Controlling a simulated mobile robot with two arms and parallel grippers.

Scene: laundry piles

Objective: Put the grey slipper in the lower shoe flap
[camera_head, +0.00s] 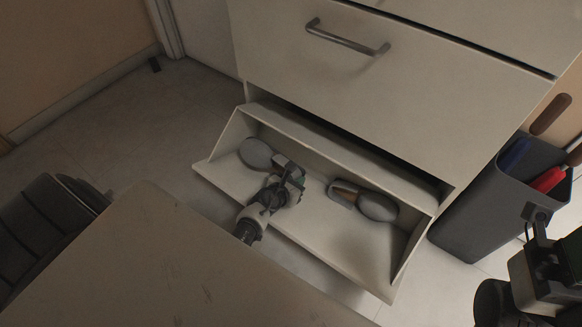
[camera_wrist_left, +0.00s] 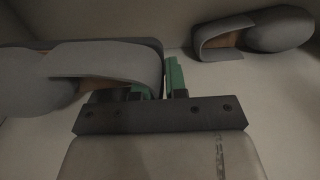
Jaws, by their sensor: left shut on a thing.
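The lower shoe flap (camera_head: 330,243) is tilted open at the bottom of the white cabinet. A grey slipper (camera_head: 257,153) is inside it at the left end. My left gripper (camera_head: 287,172) reaches into the flap and is shut on this slipper's edge. In the left wrist view the held slipper (camera_wrist_left: 110,62) is at the left, with the green fingertips (camera_wrist_left: 172,76) at its open end. A second grey slipper (camera_head: 376,206) with a brown insole lies in the flap to the right; it also shows in the left wrist view (camera_wrist_left: 280,30). My right arm's end (camera_head: 545,262) shows only partly at the lower right.
A closed upper flap with a metal handle (camera_head: 347,38) is above. A grey bin (camera_head: 482,205) with umbrellas stands right of the cabinet. A pale tabletop (camera_head: 170,270) fills the lower left, beside a dark chair (camera_head: 45,225). Floor is clear at the left.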

